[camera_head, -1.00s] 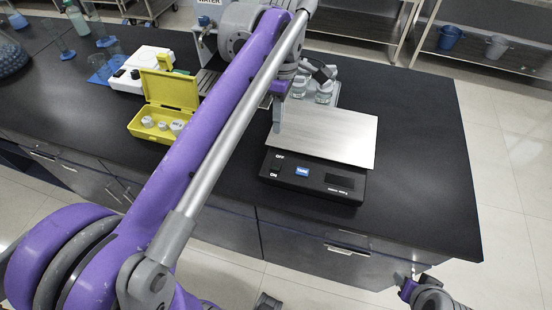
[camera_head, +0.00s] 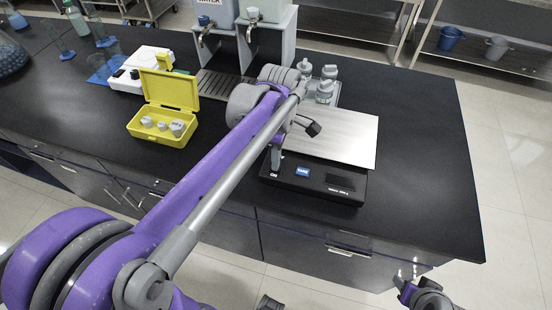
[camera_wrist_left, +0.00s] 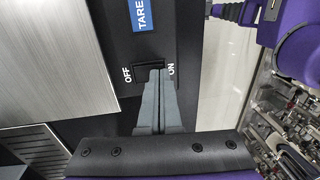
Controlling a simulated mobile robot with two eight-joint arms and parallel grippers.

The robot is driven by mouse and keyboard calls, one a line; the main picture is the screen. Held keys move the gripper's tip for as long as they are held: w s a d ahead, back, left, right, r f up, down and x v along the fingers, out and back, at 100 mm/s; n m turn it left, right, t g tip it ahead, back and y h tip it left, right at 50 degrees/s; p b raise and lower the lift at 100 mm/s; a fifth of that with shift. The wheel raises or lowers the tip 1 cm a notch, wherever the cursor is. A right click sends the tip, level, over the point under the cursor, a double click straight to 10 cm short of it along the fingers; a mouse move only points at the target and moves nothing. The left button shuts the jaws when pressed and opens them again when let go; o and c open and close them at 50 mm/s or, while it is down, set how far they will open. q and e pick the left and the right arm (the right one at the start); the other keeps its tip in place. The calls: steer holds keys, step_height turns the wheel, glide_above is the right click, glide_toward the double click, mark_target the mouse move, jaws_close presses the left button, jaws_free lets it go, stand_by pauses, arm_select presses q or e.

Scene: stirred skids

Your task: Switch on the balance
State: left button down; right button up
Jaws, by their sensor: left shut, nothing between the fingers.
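The balance (camera_head: 318,182) is a black box with a flat silver pan (camera_head: 345,137), a blue TARE button (camera_head: 303,172) and a dark display (camera_head: 340,182). My left gripper (camera_head: 275,166) is shut and empty, pointing down at the balance's front-left corner. In the left wrist view its fingertips (camera_wrist_left: 157,74) are over the black rocker switch (camera_wrist_left: 148,65), towards its ON end. I cannot tell whether they touch it. In the head view the fingers hide most of the switch. Part of my right gripper (camera_head: 404,284) shows low at the right; its jaw state is unclear.
A yellow weight box (camera_head: 165,135) stands open left of my left arm. Glass bottles (camera_head: 325,90) stand behind the pan, and a water dispenser (camera_head: 265,40) is further back. The bench is clear right of the balance, up to its right edge.

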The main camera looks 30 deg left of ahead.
arm_select(q)
steer(key=shift+s+f, duration=0.1)
steer(key=shift+f, duration=0.25)
steer(key=shift+s+d+r, duration=0.1)
steer(key=shift+r, duration=0.05)
